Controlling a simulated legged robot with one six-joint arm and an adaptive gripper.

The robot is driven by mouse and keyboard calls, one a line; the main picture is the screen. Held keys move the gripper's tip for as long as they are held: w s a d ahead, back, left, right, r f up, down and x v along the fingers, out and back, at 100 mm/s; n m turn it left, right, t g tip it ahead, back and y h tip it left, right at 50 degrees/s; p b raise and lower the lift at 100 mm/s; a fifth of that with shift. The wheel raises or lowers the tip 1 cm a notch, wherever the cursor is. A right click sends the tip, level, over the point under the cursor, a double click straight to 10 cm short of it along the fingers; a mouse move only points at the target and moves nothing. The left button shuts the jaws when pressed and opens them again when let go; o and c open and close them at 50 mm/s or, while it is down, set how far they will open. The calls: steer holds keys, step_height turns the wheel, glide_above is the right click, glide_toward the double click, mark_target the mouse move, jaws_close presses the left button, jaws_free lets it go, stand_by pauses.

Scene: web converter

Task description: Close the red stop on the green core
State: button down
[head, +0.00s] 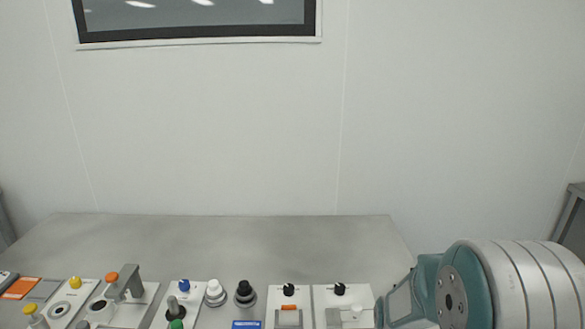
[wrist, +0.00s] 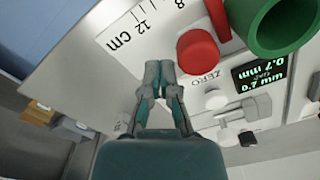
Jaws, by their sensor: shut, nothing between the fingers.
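The red stop (wrist: 201,51) is a short red cylinder on a white panel in the upper middle of the wrist view. The green core (wrist: 249,32) is a thick, hollow green ring to its right, cut by the picture's edge. A narrow strip of white panel shows between them. My gripper (wrist: 160,69) is shut and empty, its fingertips just left of the red stop. I cannot tell whether they touch it. Neither the red stop nor the green core shows in the head view.
White knobs (wrist: 216,99) sit below the ZERO label. In the head view, several small devices line the near edge of a grey table (head: 215,245); its back is clear.

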steer(key=shift+d, duration=0.3)
step_height(320, 180, up, 7)
stand_by(1.0)
steer(key=s+a+r+n+t, duration=0.2)
steer(key=s+r+n, duration=0.1)
steer(key=s+r, duration=0.4)
steer(key=s+a+r+n+t, duration=0.2)
steer(key=s+r+n+t, duration=0.1)
steer(key=s+r, duration=0.5)
step_height(320, 180, up, 3)
steer(key=shift+a+f+t, duration=0.2)
steer(key=shift+a+t, duration=0.1)
steer(key=shift+a, duration=0.05)
steer(key=shift+w, duration=0.1)
stand_by(1.0)
